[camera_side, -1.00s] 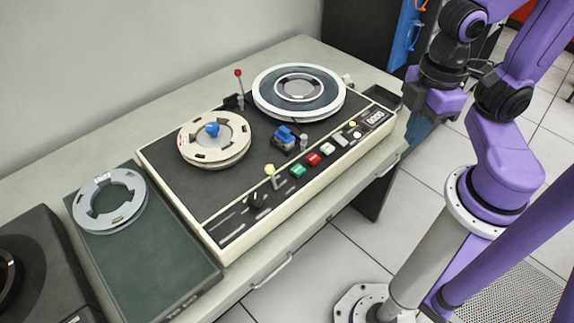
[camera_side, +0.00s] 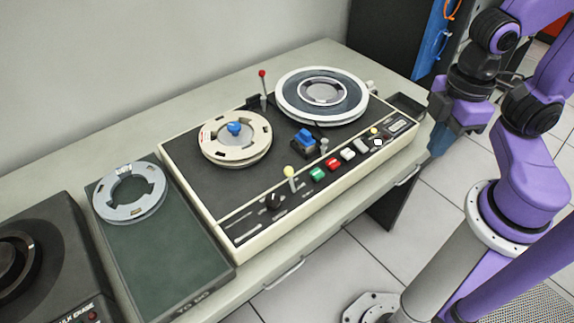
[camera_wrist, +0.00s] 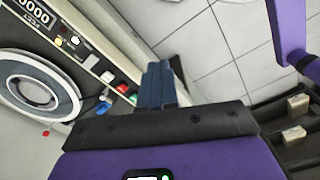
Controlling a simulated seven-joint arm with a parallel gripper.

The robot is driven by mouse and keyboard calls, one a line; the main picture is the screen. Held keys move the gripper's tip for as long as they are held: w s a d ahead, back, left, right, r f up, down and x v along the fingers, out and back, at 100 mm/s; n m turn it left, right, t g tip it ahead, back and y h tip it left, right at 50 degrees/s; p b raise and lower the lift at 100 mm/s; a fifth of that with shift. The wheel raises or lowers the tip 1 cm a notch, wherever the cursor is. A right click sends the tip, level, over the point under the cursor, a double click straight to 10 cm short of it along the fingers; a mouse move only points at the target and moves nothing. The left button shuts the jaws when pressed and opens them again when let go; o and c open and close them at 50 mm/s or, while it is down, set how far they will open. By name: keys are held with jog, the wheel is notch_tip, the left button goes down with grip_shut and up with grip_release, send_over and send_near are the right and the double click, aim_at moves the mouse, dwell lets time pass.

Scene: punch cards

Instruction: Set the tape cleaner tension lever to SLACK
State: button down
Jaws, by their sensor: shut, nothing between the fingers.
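The tape deck (camera_side: 215,185) lies on the long bench, with several controls. One lever with a red ball knob (camera_side: 262,73) stands nearly upright at the back between the two reels. A shorter lever with a pale yellow knob (camera_side: 289,172) stands on the front control strip, left of the green button. Lettering by the levers is too small to read, so I cannot tell which is the tension lever. My gripper (camera_side: 437,146) points down beyond the deck's right end, apart from it. In the wrist view my gripper (camera_wrist: 160,68) is shut and empty.
A cream reel (camera_side: 215,137) and a larger grey reel (camera_side: 300,108) sit on the deck, with a blue block (camera_side: 304,141) between them and the buttons. A loose grey reel (camera_side: 150,200) lies on the green case (camera_side: 175,265) at left. Space above the deck is clear.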

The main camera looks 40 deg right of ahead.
jog(key=c, duration=1.4)
grip_release()
jog(key=o, duration=0.4)
jog(key=shift+w+a, duration=0.2)
jog(key=shift+w, duration=0.05)
jog(key=shift+c, duration=0.2)
notch_tip(320, 180, up, 2)
jog(key=m+g+y, duration=0.1)
jog(key=m+g, duration=0.4)
jog(key=m, duration=1.4)
send_over(289, 168)
jog(key=w+d, duration=0.2)
jog(key=w, duration=0.4)
jog(key=x, duration=1.1)
jog(key=w+x, duration=0.1)
jog(key=x, duration=0.5)
jog(key=shift+f, duration=0.3)
grip_shut()
